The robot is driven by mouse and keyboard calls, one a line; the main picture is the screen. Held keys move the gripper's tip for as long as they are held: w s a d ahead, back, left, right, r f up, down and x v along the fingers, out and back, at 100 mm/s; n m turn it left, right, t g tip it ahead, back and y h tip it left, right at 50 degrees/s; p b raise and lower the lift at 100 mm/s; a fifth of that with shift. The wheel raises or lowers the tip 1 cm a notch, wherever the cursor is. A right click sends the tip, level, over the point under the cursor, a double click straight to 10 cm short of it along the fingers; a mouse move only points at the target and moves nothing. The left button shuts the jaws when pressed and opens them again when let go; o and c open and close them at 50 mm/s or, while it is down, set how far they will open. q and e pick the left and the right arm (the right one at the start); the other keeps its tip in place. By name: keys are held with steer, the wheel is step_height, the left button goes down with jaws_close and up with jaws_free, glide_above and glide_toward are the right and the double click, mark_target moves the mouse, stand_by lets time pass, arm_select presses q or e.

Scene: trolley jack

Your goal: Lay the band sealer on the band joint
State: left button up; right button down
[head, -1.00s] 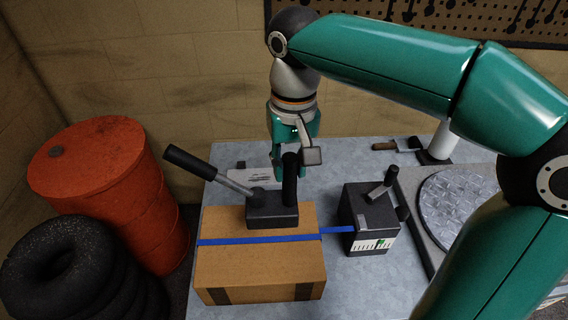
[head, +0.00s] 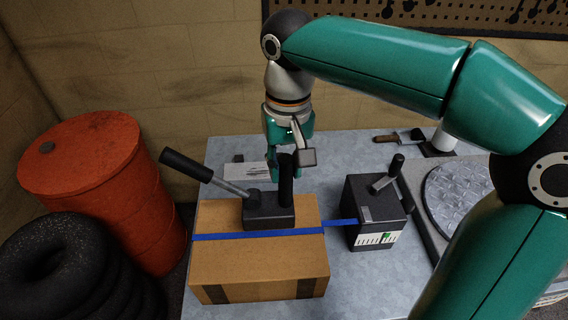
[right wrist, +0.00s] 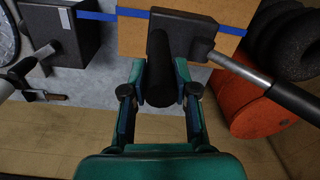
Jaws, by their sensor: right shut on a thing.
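The band sealer (head: 268,211) is a dark block with an upright black grip and a long lever slanting up to the left. My right gripper (head: 284,158) is shut on the upright grip (right wrist: 163,88). A cardboard box (head: 258,268) carries a blue band (head: 235,236) across its top. In the right wrist view the sealer body (right wrist: 178,32) overlaps the band (right wrist: 132,13). I cannot tell whether it touches the box. The band joint cannot be made out. My left gripper is not in view.
The band runs right to a dark block with a handle (head: 375,205). A red drum (head: 105,190) and stacked tyres (head: 70,275) stand left. A round metal plate (head: 462,200) lies right. A trowel-like tool (head: 400,137) lies at the back of the grey table (head: 345,285).

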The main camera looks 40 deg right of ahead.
mark_target(285, 191)
steer(key=shift+f+b, duration=1.55)
steer(key=shift+f, duration=0.3)
steer(key=shift+w+f+b, duration=0.15)
steer(key=shift+f+b, duration=0.8)
steer(key=shift+f, duration=0.55)
steer(key=c, duration=0.8)
jaws_free()
steer(key=shift+f, duration=0.15)
step_height(285, 191, up, 12)
steer(key=shift+d+f, duration=0.1)
steer(key=shift+r, duration=0.2)
